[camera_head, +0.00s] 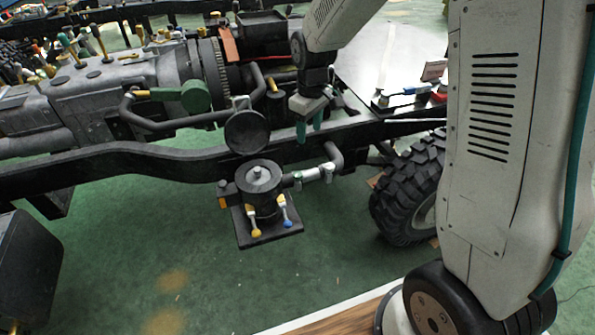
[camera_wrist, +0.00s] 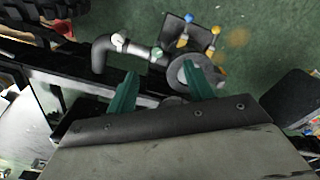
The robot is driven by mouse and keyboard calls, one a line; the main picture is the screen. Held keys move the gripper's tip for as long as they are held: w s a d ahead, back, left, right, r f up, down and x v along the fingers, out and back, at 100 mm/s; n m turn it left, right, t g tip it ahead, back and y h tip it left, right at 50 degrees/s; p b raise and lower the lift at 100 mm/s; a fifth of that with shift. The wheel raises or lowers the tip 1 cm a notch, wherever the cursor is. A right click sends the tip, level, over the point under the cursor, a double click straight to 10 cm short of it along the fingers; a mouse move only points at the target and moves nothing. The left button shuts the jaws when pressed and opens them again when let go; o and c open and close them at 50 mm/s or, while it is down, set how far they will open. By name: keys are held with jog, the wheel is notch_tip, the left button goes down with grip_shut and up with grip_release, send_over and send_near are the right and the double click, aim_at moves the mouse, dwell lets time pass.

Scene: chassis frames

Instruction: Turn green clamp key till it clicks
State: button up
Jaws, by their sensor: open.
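A small green clamp key (camera_head: 298,178) sits on the short pipe beside the round black canister (camera_head: 262,187) under the chassis rail. It also shows in the wrist view as a green knob (camera_wrist: 157,52), just beyond the gap between my fingertips. My gripper (camera_head: 309,128) hangs above the pipe with its teal fingers pointing down. In the wrist view my gripper (camera_wrist: 159,68) is open and empty, apart from the key. Its right finger overlaps the canister in the picture. The key's exact angle is too small to tell.
The dark chassis rail (camera_head: 130,160) runs behind the canister and pipe. A silver clamp (camera_head: 325,172) is on the same pipe. A yellow key (camera_head: 254,222) and a blue key (camera_head: 286,215) stand at the canister's base. A tyre (camera_head: 405,195) is right; green floor below is clear.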

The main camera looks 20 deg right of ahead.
jog(key=n, duration=0.2)
send_over(298, 174)
notch_tip(298, 174, down, 13)
jog(key=shift+f, duration=0.2)
notch_tip(298, 174, down, 8)
jog(key=shift+w+f, duration=0.1)
jog(key=c, duration=1)
